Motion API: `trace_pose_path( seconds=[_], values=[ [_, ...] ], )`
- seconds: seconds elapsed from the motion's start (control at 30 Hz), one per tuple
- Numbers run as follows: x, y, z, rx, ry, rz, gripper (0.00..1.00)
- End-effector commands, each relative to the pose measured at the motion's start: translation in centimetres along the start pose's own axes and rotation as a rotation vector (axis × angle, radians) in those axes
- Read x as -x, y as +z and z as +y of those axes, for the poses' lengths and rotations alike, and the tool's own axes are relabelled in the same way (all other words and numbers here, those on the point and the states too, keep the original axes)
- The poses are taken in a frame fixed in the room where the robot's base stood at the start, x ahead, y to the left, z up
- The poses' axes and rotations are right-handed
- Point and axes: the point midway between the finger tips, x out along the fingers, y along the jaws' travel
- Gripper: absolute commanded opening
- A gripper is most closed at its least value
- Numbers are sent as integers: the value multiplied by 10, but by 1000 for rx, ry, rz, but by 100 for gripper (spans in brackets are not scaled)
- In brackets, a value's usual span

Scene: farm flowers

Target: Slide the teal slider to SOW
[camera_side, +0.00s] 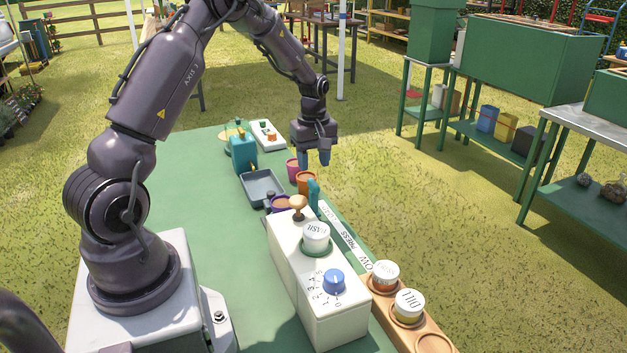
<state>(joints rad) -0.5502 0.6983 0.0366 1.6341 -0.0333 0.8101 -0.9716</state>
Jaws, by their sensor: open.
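The teal slider (313,196) stands upright at the far end of a long white label strip (345,236), beside the white box.
The white box (318,297) carries a wooden knob (298,202), a BASIL jar (316,236) and a blue dial (334,280). A wooden rack (416,333) with lidded jars is near right. Small pots (306,182) and a grey tray (262,187) sit behind on the green table (190,185).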

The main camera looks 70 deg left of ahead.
Motion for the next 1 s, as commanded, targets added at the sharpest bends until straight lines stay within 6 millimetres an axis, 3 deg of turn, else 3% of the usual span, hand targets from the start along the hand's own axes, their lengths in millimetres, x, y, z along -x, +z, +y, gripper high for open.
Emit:
trace_pose_path(
  seconds=[0.1, 0.3, 0.7, 0.77, 0.9, 1.0],
  values=[
    [-24, 0, -1, 0, -4, -2, 44],
    [-49, 0, 0, -1, -2, -1, 44],
    [-57, 0, 0, -1, 1, 1, 44],
    [-57, 0, 0, -1, 0, 1, 32],
    [-57, 0, 0, -1, 0, 1, 0],
    [-57, 0, 0, -1, 0, 1, 0]
  ],
)
